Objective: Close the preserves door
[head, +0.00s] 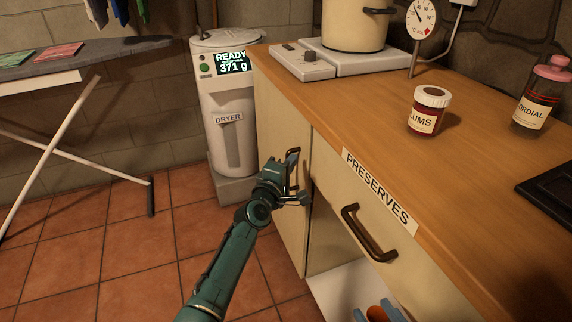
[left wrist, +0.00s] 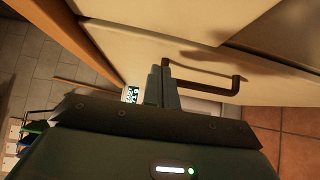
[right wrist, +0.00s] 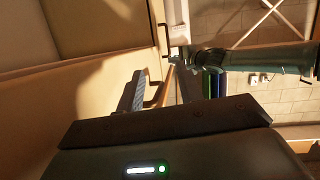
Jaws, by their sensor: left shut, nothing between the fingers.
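The pale door (head: 280,165) on the cabinet's left side carries a dark bar handle (head: 293,168) and stands partly open, with a dark gap at its right edge. The PRESERVES label (head: 379,190) is on the front, above another handle (head: 366,234). My right gripper (right wrist: 158,95) shows only in its wrist view, apparently open and empty.
The wooden counter (head: 470,165) holds a plums jar (head: 428,112), a cordial bottle (head: 540,100) and a pot (head: 355,25). An ironing board (head: 80,65) is at left. The tiled floor (head: 130,240) is clear.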

